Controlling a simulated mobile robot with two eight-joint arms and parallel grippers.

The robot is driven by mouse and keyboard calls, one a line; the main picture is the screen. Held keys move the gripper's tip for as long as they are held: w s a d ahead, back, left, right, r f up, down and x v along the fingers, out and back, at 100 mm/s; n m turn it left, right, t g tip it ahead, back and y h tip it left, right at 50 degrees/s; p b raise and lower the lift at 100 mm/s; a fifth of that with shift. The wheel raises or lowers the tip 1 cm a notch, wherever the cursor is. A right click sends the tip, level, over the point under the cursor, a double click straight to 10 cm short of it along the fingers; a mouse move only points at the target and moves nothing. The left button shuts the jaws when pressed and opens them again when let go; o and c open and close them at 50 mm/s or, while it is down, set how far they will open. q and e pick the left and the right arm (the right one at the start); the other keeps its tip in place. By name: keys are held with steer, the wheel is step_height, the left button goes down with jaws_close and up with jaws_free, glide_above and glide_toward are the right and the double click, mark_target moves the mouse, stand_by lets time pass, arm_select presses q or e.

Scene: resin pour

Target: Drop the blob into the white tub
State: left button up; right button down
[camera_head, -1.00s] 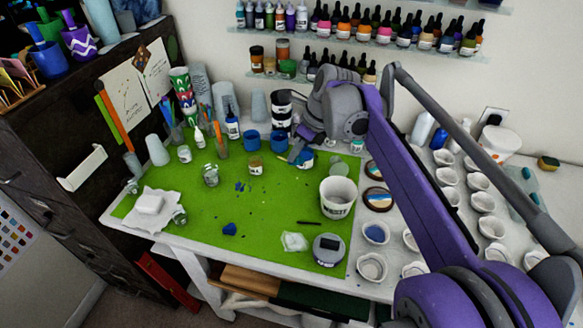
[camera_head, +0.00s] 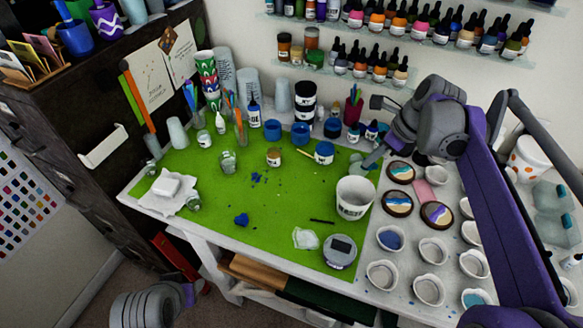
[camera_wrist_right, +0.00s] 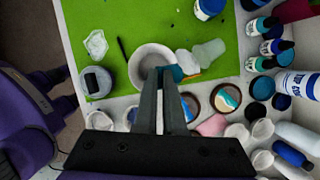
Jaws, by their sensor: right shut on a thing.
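My right gripper (camera_head: 370,161) is shut, just beyond the white tub (camera_head: 355,197) in the head view. In the right wrist view, its fingertips (camera_wrist_right: 168,72) overlap the right rim of the tub (camera_wrist_right: 147,54). A small teal blob (camera_wrist_right: 176,73) shows at the fingertips, mostly covered by them. The tub is upright on the green mat, and its inside is only partly visible. A separate dark blue lump (camera_head: 241,220) lies on the mat, to the left of the tub. My left gripper is not in view.
Translucent cups (camera_wrist_right: 208,53) stand close beside the right fingertips. A round scale (camera_head: 340,251) stands in front of the tub. Round coasters (camera_head: 397,203) and several small cups (camera_head: 383,275) crowd the table's right side. The mat's middle (camera_head: 290,205) is mostly clear.

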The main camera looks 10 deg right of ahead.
mark_target(374, 164)
step_height(374, 164, down, 4)
steer(key=shift+s+r+b, duration=0.1)
steer(key=shift+r+b, duration=0.1)
steer(key=shift+b, duration=0.55)
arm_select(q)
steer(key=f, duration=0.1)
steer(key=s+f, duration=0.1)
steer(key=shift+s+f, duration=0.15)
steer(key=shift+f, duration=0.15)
arm_select(e)
steer(key=c, duration=0.9)
jaws_free()
steer(key=shift+r, duration=0.1)
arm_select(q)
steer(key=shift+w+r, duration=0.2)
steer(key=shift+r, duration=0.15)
arm_select(e)
steer(key=v, duration=1)
steer(key=shift+s+d+r, duration=0.1)
steer(key=shift+d+r, duration=0.05)
steer(key=shift+r, duration=0.15)
